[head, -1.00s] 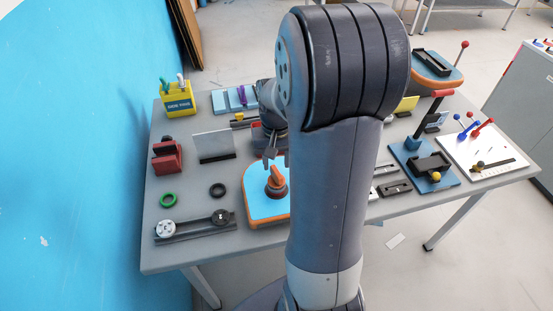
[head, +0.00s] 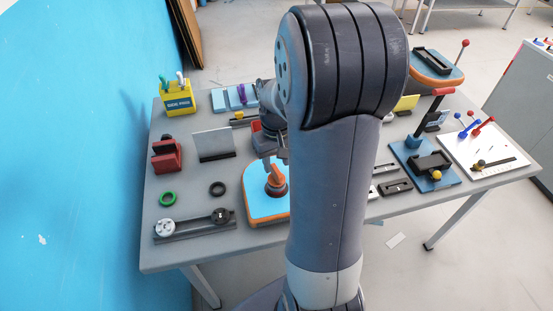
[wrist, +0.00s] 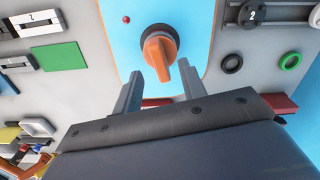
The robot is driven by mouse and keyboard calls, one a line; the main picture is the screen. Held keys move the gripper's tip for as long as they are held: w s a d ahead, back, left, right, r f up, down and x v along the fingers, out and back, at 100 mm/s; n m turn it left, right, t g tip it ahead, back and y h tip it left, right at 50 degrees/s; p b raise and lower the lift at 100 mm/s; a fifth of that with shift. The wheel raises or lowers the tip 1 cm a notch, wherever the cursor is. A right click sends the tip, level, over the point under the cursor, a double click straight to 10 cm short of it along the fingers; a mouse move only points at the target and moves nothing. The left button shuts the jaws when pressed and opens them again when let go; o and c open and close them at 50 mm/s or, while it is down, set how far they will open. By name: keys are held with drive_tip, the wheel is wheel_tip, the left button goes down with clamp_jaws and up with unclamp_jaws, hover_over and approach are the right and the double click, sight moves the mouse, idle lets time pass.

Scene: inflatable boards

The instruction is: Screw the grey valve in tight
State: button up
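A valve with an orange handle (head: 276,178) and a darker collar stands on a blue board with an orange rim (head: 252,211) on the table. I see no clearly grey valve handle. In the wrist view the orange handle (wrist: 160,50) sits just beyond my gripper (wrist: 161,72), roughly centred between the two fingers. The fingers are apart, with nothing between them that I can make out as gripped. In the head view my gripper (head: 274,160) is just behind and above the valve, partly hidden by my arm. How far the valve is screwed in cannot be told.
A green ring (head: 168,199) and a black ring (head: 217,189) lie left of the board, behind a dark rail with round pieces (head: 195,226). A grey upright plate (head: 214,144) and a red block (head: 167,156) stand farther back. My arm hides the table's middle.

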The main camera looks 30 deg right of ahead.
sight(276, 170)
drive_tip(key=shift+f+b, duration=1.55)
drive_tip(key=shift+f, duration=0.75)
drive_tip(key=shift+c, duration=0.5)
clamp_jaws()
drive_tip(key=c, duration=0.6)
unclamp_jaws()
clamp_jaws()
drive_tip(key=shift+m, duration=1.7)
